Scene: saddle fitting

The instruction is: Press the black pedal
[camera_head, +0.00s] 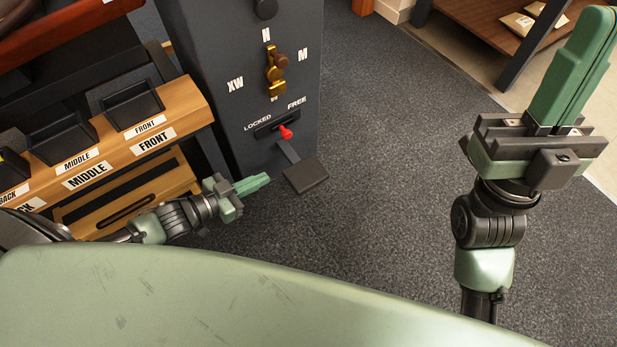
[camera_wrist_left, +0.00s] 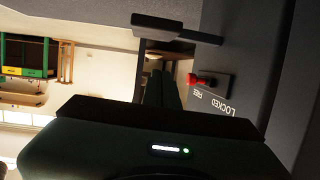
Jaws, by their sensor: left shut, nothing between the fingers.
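The black pedal (camera_head: 306,176) is a flat dark plate on a short arm, sticking out low from the front of the dark grey column (camera_head: 240,80). It also shows at the top of the left wrist view (camera_wrist_left: 157,24), where the picture is turned over. My left gripper (camera_head: 262,181) is shut and empty. It is left of the pedal in the head view, with a visible gap between its tips and the plate. Its fingers show in the left wrist view (camera_wrist_left: 162,76), pointing toward the pedal side. My right gripper (camera_head: 597,20) is raised at the right, its fingers together and empty.
A red lever (camera_head: 285,132) sits in a slot marked LOCKED and FREE above the pedal. A brass knob (camera_head: 275,75) is higher on the column. A wooden rack (camera_head: 190,95) with labelled bins stands left. Carpet right of the pedal is clear. A shelf (camera_head: 490,25) stands back right.

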